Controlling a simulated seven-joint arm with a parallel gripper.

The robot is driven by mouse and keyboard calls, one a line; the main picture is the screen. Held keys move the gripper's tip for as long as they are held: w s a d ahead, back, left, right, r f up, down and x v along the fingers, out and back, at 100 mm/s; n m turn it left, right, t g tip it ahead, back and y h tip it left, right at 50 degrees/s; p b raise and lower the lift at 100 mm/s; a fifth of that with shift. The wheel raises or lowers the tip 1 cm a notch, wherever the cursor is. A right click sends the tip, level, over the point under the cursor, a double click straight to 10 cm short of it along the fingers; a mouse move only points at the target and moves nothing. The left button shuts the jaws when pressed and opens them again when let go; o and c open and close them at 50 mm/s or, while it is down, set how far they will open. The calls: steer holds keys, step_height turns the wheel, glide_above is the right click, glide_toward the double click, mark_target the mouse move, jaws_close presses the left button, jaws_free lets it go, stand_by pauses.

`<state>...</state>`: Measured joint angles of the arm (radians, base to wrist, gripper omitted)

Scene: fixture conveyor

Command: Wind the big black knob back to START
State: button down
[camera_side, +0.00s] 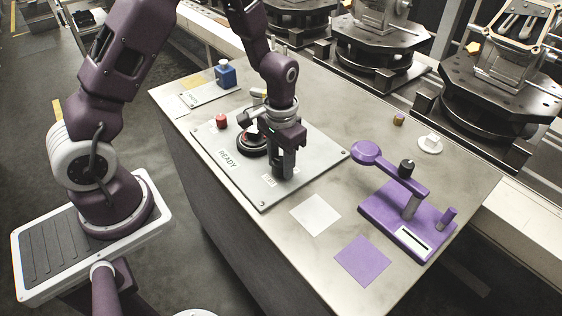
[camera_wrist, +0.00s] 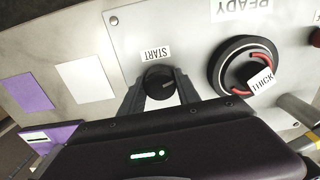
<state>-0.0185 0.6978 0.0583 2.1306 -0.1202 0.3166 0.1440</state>
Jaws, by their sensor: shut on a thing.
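A panel plate (camera_side: 247,188) marked READY lies on the bench. On it is a big black knob (camera_side: 252,150) with red arcs; the wrist view shows it right of my fingers (camera_wrist: 232,75), with a white THICK label overlapping it. A smaller black knob (camera_wrist: 158,82) with a pale line sits beside the white START label (camera_wrist: 155,54). My gripper (camera_side: 283,172) is down at the plate. In the wrist view its two fingers (camera_wrist: 160,92) are shut on the smaller knob, one on each side. My gripper is apart from the big knob.
A red button (camera_side: 221,121) is on the plate's left. A blue block-like device (camera_side: 225,74) stands behind it. A purple fixture with a lever (camera_side: 410,215) stands to the right. White (camera_side: 316,215) and purple (camera_side: 363,261) squares lie flat in front. Bare bench lies between plate and fixture.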

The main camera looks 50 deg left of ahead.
steer(key=n, duration=1)
steer(key=shift+n, duration=2.2)
steer(key=c, duration=0.9)
jaws_free()
steer(key=shift+r, duration=0.1)
